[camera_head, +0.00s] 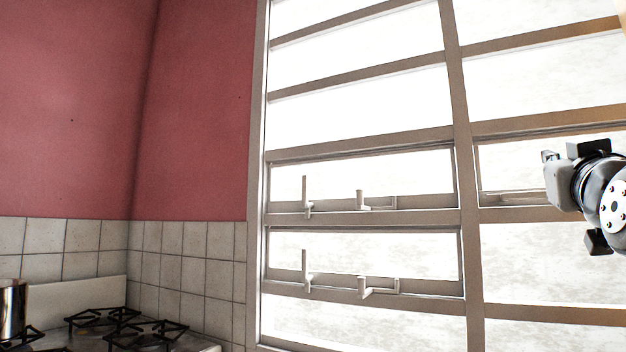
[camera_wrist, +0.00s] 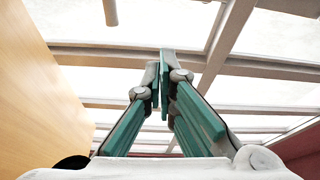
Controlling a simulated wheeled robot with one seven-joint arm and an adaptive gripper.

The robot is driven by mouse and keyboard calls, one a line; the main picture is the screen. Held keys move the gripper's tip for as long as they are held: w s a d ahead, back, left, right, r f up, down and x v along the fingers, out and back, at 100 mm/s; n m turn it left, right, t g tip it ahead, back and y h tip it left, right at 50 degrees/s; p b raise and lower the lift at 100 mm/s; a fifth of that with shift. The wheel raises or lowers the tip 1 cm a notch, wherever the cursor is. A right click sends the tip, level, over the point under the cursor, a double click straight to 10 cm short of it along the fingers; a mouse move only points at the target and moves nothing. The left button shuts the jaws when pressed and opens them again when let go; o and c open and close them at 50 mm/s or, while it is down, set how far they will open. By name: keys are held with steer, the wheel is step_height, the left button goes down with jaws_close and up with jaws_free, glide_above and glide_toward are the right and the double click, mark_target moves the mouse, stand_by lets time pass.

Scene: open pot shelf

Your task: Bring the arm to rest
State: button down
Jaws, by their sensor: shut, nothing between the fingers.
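My gripper (camera_wrist: 160,84) shows in the wrist view with its green fingers brought together at the tips. Nothing is held between them. It points up towards the window frame, apart from it as far as I can tell. In the head view, part of my wrist shows at the right edge, in front of the window; the fingers are not clearly seen there.
A large window (camera_head: 462,180) with a metal frame and handles fills the middle and right. A stove (camera_head: 150,340) with black grates stands at lower left, with a metal pot (camera_head: 12,308) at the edge. A wooden panel (camera_wrist: 40,80) is close on the left in the wrist view.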

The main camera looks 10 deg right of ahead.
steer(key=shift+f, duration=0.1)
steer(key=s+a+f+n+g+y, duration=0.15)
steer(key=a+f+g+y, duration=0.45)
steer(key=f, duration=0.7)
steer(key=s+a+f+n+g+y, duration=0.15)
steer(key=a+f+y, duration=0.25)
steer(key=a+f, duration=0.75)
steer(key=s+a+f+n+g+y, duration=0.1)
steer(key=s+a+f+g, duration=0.1)
steer(key=s+f+g, duration=0.55)
steer(key=s+a+f+n+g+y, duration=0.1)
steer(key=s+a+f+g, duration=0.1)
steer(key=s+f, duration=0.9)
step_height(320, 180, up, 18)
steer(key=t+p, duration=0.2)
steer(key=p, duration=1.3)
steer(key=shift+s+f+t, duration=0.15)
steer(key=shift+s+t, duration=0.25)
steer(key=shift+d, duration=0.15)
